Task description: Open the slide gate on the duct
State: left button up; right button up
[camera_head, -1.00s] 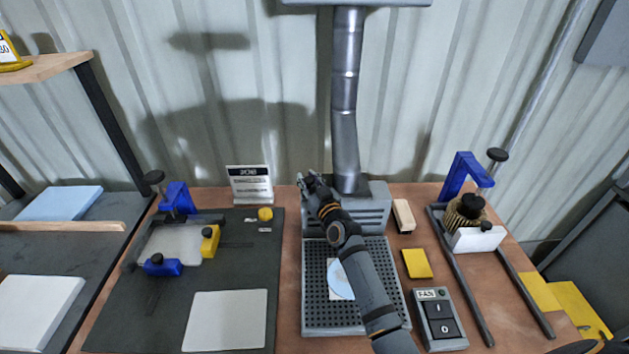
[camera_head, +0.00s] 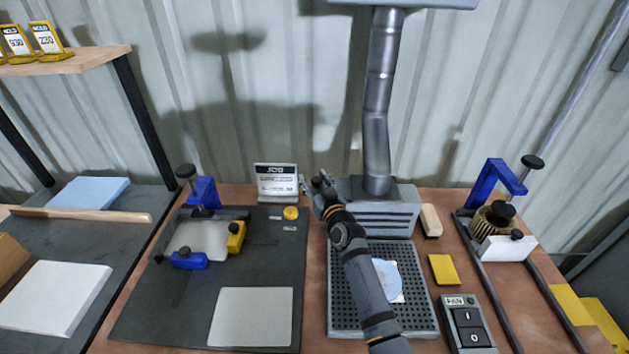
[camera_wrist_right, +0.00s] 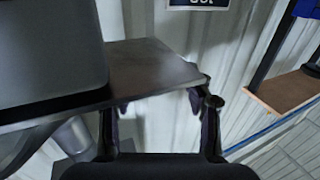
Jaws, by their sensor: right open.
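The silver duct (camera_head: 378,110) rises from a grey ribbed extractor box (camera_head: 372,215) at the back of the bench. I cannot make out the slide gate clearly in the head view. My right gripper (camera_head: 319,184) is by the box's upper left corner, left of the duct. In the right wrist view the open fingers (camera_wrist_right: 158,101) are spread apart. A flat dark plate (camera_wrist_right: 150,68) juts out beside a dark box-like body (camera_wrist_right: 50,45), just beyond the fingertips. I cannot tell whether it is the gate or whether they touch. My left gripper is out of view.
A perforated tray (camera_head: 345,318) lies in front of the box, under my right arm. A job card (camera_head: 276,182) stands left of the gripper. A fan switch (camera_head: 470,325), yellow pad (camera_head: 443,269) and wooden block (camera_head: 431,220) lie to the right.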

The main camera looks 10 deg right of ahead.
jog(key=shift+s+d, duration=0.15)
jog(key=s+d, duration=0.1)
jog(key=s, duration=1)
jog(key=shift+s, duration=0.3)
